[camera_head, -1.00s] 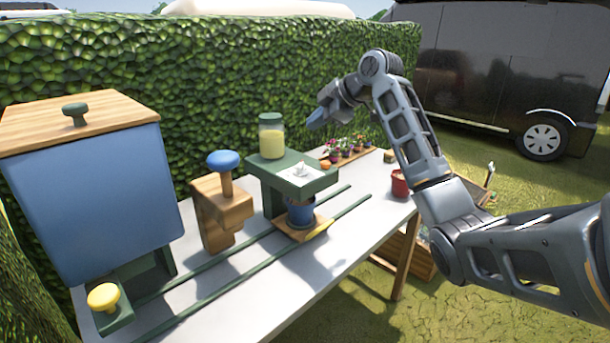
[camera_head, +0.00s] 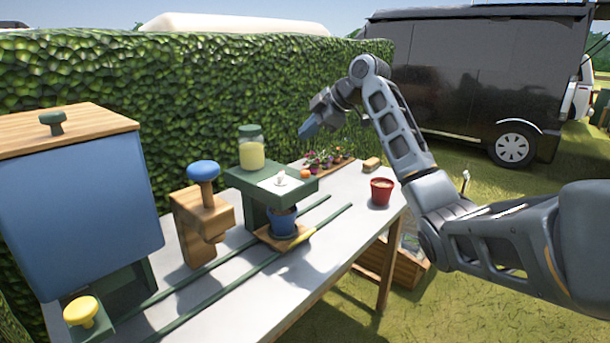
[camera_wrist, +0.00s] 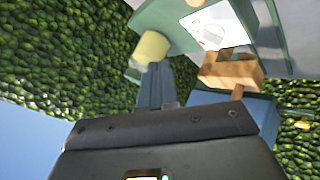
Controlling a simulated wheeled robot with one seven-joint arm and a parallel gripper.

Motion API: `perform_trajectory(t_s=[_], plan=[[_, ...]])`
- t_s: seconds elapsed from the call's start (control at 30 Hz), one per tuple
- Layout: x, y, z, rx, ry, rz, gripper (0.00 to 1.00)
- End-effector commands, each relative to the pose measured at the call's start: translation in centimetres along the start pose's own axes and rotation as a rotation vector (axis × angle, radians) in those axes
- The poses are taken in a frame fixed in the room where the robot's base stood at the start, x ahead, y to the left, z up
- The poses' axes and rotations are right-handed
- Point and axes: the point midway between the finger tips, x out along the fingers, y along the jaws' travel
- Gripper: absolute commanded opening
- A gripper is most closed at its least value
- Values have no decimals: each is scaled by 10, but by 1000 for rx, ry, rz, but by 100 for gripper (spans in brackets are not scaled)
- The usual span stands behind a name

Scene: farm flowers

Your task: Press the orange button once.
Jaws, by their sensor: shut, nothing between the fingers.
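The small orange button (camera_head: 306,174) sits at the right end of the green stand's top (camera_head: 248,180), beside a white card (camera_head: 288,183) with a small white piece on it. In the wrist view an orange-brown bit (camera_wrist: 196,3) shows at the top edge, near the card (camera_wrist: 213,26). My gripper (camera_head: 309,129) is shut and empty, held above and behind the stand, clear of the button. Its blue-grey fingers also show in the wrist view (camera_wrist: 156,78), close to the jar in the picture.
A jar with yellow contents (camera_head: 251,152) stands on the stand, left of the button. A blue potted item (camera_head: 282,222) sits below on rails. A blue-knobbed wooden post (camera_head: 203,215), blue box (camera_head: 80,215) and yellow knob (camera_head: 82,310) are left. A red pot (camera_head: 381,191) is right.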

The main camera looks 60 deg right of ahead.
Motion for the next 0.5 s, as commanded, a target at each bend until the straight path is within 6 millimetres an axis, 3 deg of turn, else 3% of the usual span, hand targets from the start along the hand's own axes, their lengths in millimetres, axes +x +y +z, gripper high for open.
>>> perform_trajectory(t_s=[0.5], plan=[[47, -34, 34, 1, 0, -1, 0]])
